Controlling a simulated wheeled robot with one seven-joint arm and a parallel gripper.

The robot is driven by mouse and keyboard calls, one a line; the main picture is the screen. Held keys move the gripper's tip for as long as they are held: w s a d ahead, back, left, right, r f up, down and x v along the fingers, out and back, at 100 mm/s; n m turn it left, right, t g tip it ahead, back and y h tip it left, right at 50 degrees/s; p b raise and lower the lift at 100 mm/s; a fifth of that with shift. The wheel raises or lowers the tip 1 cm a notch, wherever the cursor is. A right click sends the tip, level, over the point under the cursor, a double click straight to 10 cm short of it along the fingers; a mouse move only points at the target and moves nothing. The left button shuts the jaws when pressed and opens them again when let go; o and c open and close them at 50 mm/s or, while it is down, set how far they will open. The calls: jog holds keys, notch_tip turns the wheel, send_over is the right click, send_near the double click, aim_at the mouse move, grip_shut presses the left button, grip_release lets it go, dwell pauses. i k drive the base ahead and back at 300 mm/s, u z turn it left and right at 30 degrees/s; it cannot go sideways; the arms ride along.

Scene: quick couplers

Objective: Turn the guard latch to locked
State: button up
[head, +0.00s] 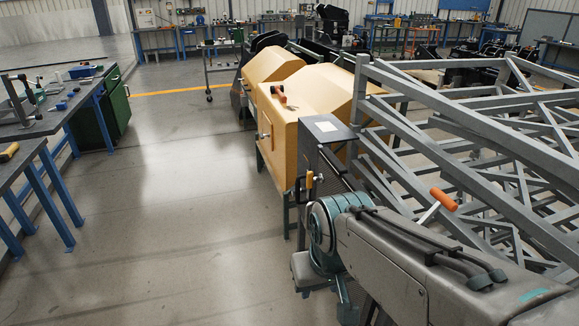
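A yellow guard housing (275,148) stands in the middle of the view, with a second yellow cover (272,66) behind it. A small dark and orange handle (279,94) sits on top of the nearer housing. A small light fitting (265,135) shows on its left face. An upright piece with a yellow end (309,180) stands in front of a grey box. I cannot tell which of these is the guard latch, or how it is set. My gripper cannot be made out in the head view; the large grey and teal arm-like body at lower right shows no fingertips.
A grey metal framework (460,130) fills the right side. An orange-handled lever (444,200) stands before it. Workbenches (45,125) with blue legs and tools and a green cabinet (117,103) stand at left. The grey floor (180,210) between them and the yellow housing is clear.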

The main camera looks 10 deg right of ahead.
aim_at(310, 179)
jog(key=u, duration=0.45)
jog(key=i, duration=1.45)
jog(key=z, duration=0.5)
